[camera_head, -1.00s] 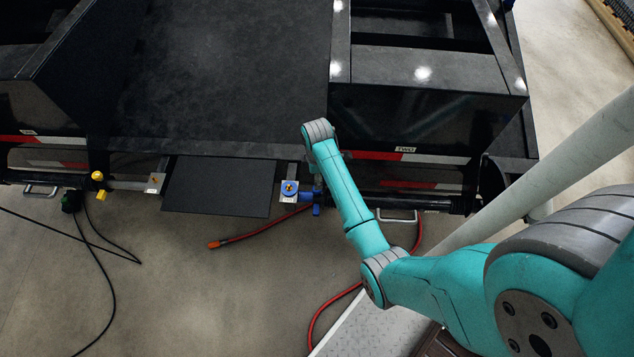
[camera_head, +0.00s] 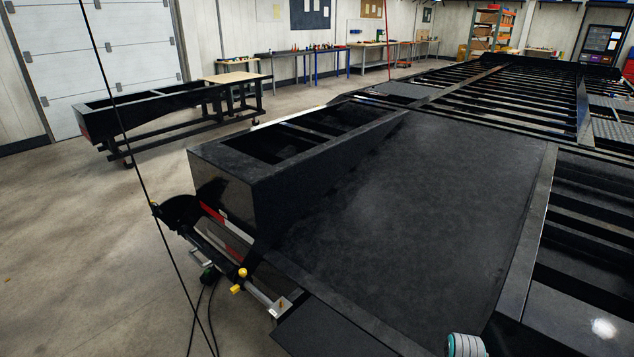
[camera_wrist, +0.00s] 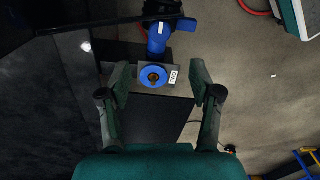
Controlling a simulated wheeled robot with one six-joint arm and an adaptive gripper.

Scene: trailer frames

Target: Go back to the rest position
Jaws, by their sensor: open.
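My gripper (camera_wrist: 163,88) shows in the wrist view with its two fingers spread apart, and it is empty. A blue round knob (camera_wrist: 152,77) on a metal plate sits between and a little beyond the fingertips. A blue fitting (camera_wrist: 158,36) is just above it in that view. I cannot tell the exact gap between the fingers and the plate. In the head view only a teal and grey piece of my arm shows at the bottom edge; the gripper is out of that view.
The black trailer frame (camera_head: 420,200) fills the middle and right of the head view. A yellow fitting (camera_head: 240,280) is at its near end, with a black cable (camera_head: 190,320) on the floor. Another frame on a stand (camera_head: 170,110) is at the left. The floor (camera_head: 70,230) at left is clear.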

